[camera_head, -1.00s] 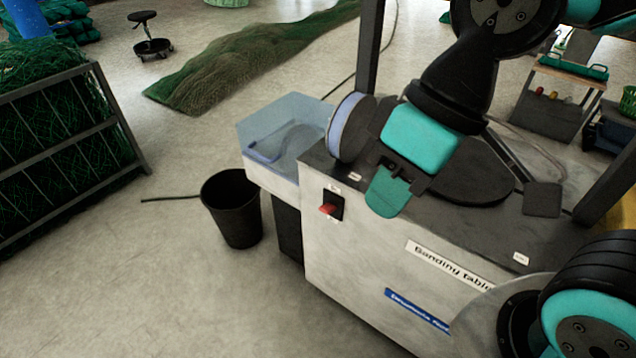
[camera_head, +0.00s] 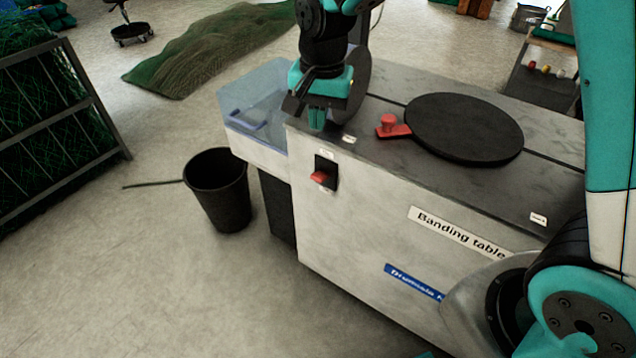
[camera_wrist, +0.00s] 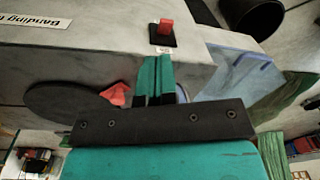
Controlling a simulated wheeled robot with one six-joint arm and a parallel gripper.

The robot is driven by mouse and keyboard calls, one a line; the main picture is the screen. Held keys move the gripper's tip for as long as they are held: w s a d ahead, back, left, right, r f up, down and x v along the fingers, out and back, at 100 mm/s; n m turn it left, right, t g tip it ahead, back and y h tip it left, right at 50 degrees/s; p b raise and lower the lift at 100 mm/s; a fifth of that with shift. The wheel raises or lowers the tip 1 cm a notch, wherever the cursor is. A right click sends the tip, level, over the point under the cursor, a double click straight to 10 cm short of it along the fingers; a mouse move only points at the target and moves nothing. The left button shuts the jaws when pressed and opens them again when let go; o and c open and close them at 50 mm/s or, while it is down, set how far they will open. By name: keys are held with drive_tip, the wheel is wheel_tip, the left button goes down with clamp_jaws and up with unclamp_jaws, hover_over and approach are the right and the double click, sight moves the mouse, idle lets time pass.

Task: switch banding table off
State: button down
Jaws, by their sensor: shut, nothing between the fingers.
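The banding table (camera_head: 350,225) is a grey cabinet with a "Banding table" label on its front. A red switch (camera_head: 319,178) on a black plate sits at the upper left of that front, and it also shows in the wrist view (camera_wrist: 166,27). My gripper (camera_head: 317,124) is shut and empty, above the table's top near its left front corner. It is apart from the switch, up and behind it. In the wrist view the shut teal fingers (camera_wrist: 155,62) point toward the switch's side of the table.
A black round plate (camera_head: 465,128) with a red handle (camera_head: 391,127) lies on the table top. A clear bluish bin (camera_head: 256,105) adjoins the table's left. A black bucket (camera_head: 218,190) stands on the floor. Open floor lies in front of the table.

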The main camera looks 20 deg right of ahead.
sight(318, 177)
drive_tip(key=w+d+f+m+h+b, duration=0.1)
drive_tip(key=w+f+m, duration=0.3)
drive_tip(key=f, duration=0.5)
drive_tip(key=shift+w+d+h+b, duration=0.15)
drive_tip(key=shift+w+h+b, duration=0.2)
drive_tip(key=shift+w, duration=0.65)
drive_tip(key=f, duration=0.6)
drive_tip(key=d+f, duration=0.1)
drive_tip(key=f, duration=0.3)
drive_tip(key=shift+w, duration=0.3)
drive_tip(key=shift+b, duration=0.3)
drive_tip(key=shift+s+a+f, duration=0.1)
drive_tip(key=shift+a, duration=0.1)
